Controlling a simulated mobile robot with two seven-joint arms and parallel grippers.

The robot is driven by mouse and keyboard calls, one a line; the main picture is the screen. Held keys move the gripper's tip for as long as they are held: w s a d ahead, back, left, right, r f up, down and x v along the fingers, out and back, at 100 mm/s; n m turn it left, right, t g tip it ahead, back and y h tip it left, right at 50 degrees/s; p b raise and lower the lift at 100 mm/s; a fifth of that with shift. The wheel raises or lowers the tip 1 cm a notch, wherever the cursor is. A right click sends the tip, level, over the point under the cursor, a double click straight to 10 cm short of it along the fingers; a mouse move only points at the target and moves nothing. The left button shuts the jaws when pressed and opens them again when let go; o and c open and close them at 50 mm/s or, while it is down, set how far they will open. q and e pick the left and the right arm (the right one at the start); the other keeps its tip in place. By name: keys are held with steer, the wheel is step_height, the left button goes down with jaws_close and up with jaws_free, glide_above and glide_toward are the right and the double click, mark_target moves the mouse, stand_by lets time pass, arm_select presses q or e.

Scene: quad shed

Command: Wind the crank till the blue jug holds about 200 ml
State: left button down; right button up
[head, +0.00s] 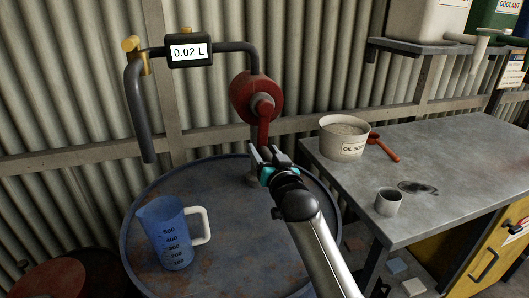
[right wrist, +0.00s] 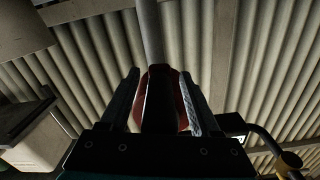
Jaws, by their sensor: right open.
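The blue jug (head: 165,236) with a white handle stands upright on the drum top (head: 228,185). Its printed scale faces me; no liquid level can be made out. The grey spout (head: 148,152) hangs above and a little left of the jug. The meter (head: 190,50) reads 0.02 L. The red pump (head: 254,98) has its crank (head: 263,132) pointing down. My right gripper (head: 267,154) is open at the crank's lower end. In the right wrist view a dark part of the crank (right wrist: 159,100) shows between the fingers; contact cannot be told. My left gripper is out of view.
A metal workbench (head: 440,185) on the right holds a white tub (head: 343,138), a red-handled scoop (head: 384,147) and a small grey cup (head: 389,202). A shelf (head: 440,47) with containers is above. Corrugated wall stands close behind the pump.

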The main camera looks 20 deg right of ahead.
jaws_close()
stand_by(0.3)
stand_by(1.0)
